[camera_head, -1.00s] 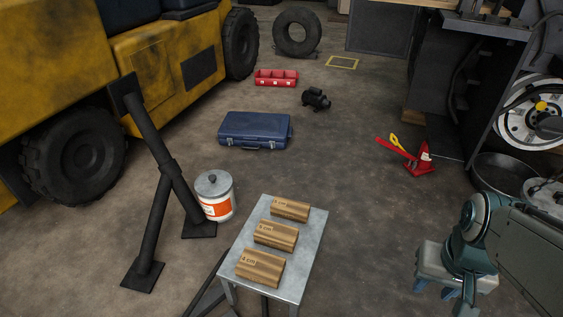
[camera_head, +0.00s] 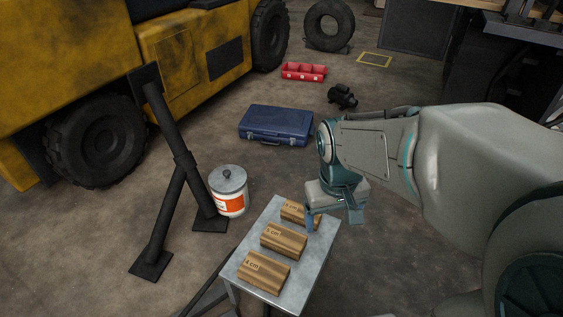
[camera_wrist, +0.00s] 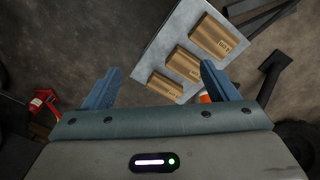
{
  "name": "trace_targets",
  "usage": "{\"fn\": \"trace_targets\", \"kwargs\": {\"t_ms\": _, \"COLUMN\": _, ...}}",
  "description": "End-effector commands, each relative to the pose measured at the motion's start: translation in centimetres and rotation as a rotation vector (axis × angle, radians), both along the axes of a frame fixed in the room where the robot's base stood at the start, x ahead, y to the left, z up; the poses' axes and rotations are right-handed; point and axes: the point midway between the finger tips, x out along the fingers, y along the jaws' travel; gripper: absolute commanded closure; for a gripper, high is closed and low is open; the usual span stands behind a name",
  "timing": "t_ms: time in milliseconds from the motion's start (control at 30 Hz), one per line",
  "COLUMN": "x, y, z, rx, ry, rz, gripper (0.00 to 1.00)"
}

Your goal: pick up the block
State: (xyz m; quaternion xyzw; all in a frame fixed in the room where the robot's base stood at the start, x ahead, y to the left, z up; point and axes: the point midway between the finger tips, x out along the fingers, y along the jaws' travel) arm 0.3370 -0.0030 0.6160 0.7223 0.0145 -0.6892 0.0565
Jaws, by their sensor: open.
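Three wooden blocks lie in a row on a small metal table (camera_head: 322,243). The near block (camera_head: 263,270) is marked 4 cm and the middle block (camera_head: 284,241) seems marked 5 cm. The far block (camera_head: 293,210) is partly hidden by my gripper, and its label is hard to read. My gripper (camera_head: 333,218) is open and empty, pointing down by the far block at the table's right edge. In the wrist view, the smallest-looking block (camera_wrist: 165,87) shows between the spread fingers (camera_wrist: 160,86), apart from them; two other blocks lie beyond.
A white bucket with an orange label (camera_head: 229,195) and a black stand (camera_head: 180,165) are left of the table. A blue case (camera_head: 276,124), red bin (camera_head: 304,72) and yellow forklift (camera_head: 180,50) are farther back.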

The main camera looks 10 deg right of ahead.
Motion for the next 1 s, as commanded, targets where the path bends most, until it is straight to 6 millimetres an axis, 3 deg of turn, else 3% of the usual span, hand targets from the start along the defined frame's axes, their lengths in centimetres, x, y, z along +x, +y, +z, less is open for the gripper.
{"fn": "trace_targets", "kwargs": {"t_ms": 267, "x": 9.1, "y": 1.5, "z": -0.7, "rx": -0.108, "ry": 0.12, "rz": 0.273, "gripper": 0.2}}
{"fn": "trace_targets", "kwargs": {"t_ms": 467, "x": 15.4, "y": 2.4, "z": -3.2, "rx": -0.157, "ry": 0.199, "rz": 0.444, "gripper": 0.2}}
{"fn": "trace_targets", "kwargs": {"t_ms": 800, "x": 24.2, "y": 4.2, "z": -10.8, "rx": -0.192, "ry": 0.32, "rz": 0.704, "gripper": 0.2}}
{"fn": "trace_targets", "kwargs": {"t_ms": 1000, "x": 27.6, "y": 5.1, "z": -16.2, "rx": -0.191, "ry": 0.375, "rz": 0.821, "gripper": 0.2}}
